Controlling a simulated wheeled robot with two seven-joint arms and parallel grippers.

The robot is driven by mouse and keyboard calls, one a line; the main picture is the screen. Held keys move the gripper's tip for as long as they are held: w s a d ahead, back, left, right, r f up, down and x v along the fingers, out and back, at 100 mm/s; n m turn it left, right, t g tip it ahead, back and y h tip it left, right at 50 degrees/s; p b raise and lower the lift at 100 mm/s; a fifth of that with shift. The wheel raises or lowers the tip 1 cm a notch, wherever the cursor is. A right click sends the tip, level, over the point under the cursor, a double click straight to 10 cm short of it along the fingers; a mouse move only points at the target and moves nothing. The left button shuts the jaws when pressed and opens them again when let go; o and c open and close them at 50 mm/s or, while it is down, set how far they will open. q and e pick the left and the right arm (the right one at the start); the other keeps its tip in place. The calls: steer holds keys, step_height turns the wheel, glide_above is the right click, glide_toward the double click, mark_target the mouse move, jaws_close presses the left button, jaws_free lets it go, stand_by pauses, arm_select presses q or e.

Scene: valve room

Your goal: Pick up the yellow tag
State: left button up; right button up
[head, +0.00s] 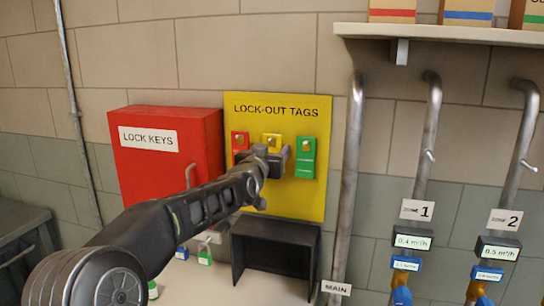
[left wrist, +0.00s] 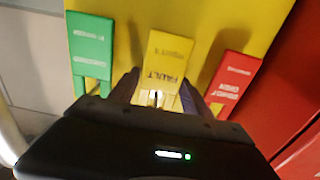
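The yellow tag (head: 272,140) hangs in the middle of the yellow lock-out board (head: 277,210), between a red tag (head: 240,143) and a green tag (head: 305,158). My left gripper (head: 274,160) is in front of the board and hides the lower part of the yellow tag. In the left wrist view the yellow tag (left wrist: 166,62) reads "FAULT" upside down, and my left gripper (left wrist: 160,98) is open with a finger on each side of its near end. I cannot tell whether the fingers touch it. My right gripper is not in view.
A red lock-key box (head: 165,165) is left of the board, a vertical pipe (head: 349,190) right of it. A dark open-fronted holder (head: 275,250) stands below the board. Several padlocks are near it. A shelf (head: 440,34) is at upper right.

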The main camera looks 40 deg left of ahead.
arm_select(q)
steer(key=c, duration=1)
steer(key=shift+o, duration=0.2)
steer(key=shift+r, duration=0.15)
steer(key=shift+r, duration=0.65)
steer(key=b+v, duration=0.2)
steer(key=v, duration=1.6)
steer(key=shift+d+f, duration=0.1)
